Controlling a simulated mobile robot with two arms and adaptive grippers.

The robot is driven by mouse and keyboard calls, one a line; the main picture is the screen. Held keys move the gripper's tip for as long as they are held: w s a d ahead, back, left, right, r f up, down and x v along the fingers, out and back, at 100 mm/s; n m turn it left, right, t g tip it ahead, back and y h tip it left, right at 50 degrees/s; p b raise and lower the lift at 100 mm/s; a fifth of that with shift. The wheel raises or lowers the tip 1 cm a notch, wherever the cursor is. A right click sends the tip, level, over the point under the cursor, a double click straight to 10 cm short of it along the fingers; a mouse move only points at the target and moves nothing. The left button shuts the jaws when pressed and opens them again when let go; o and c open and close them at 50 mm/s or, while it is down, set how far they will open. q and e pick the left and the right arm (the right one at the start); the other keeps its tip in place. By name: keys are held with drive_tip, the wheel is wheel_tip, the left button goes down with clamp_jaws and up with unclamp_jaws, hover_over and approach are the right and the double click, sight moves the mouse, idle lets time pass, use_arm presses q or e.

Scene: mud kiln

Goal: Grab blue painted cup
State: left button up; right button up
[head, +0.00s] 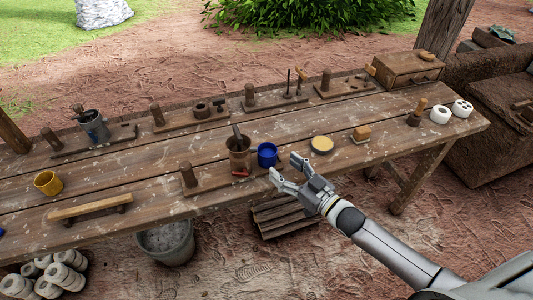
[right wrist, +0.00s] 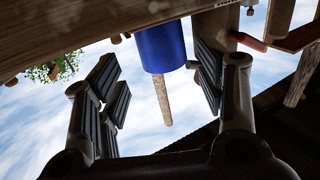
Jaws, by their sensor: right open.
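The blue painted cup (head: 267,154) stands on the wooden table, just right of a brown pot. My right gripper (head: 284,167) is open and empty at the table's front edge, close to the cup on its near right side. In the right wrist view the cup (right wrist: 162,48) appears upside down, in line with the gap between the open fingers (right wrist: 156,75). I cannot tell whether either finger touches it. A small part at its side looks like its handle. My left gripper is not in view.
A yellow cup (head: 48,183) stands at the far left.

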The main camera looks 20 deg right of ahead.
sight(274, 158)
drive_tip(key=shift+w+a, duration=0.25)
drive_tip(key=shift+w, duration=0.2)
drive_tip(key=shift+w+a, duration=0.1)
drive_tip(key=shift+w, duration=0.15)
drive_tip(key=x, duration=0.2)
drive_tip(key=r+p+x, duration=0.1)
drive_tip(key=x, duration=0.1)
drive_tip(key=shift+a, duration=0.1)
drive_tip(key=shift+w+a+f, duration=0.15)
drive_tip(key=shift+w+a, duration=0.05)
drive_tip(key=shift+w, duration=0.25)
drive_tip(key=shift+c, duration=0.7)
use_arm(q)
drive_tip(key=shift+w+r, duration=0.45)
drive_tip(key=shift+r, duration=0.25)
use_arm(e)
drive_tip(key=c, duration=0.7)
drive_tip(key=shift+c, duration=0.2)
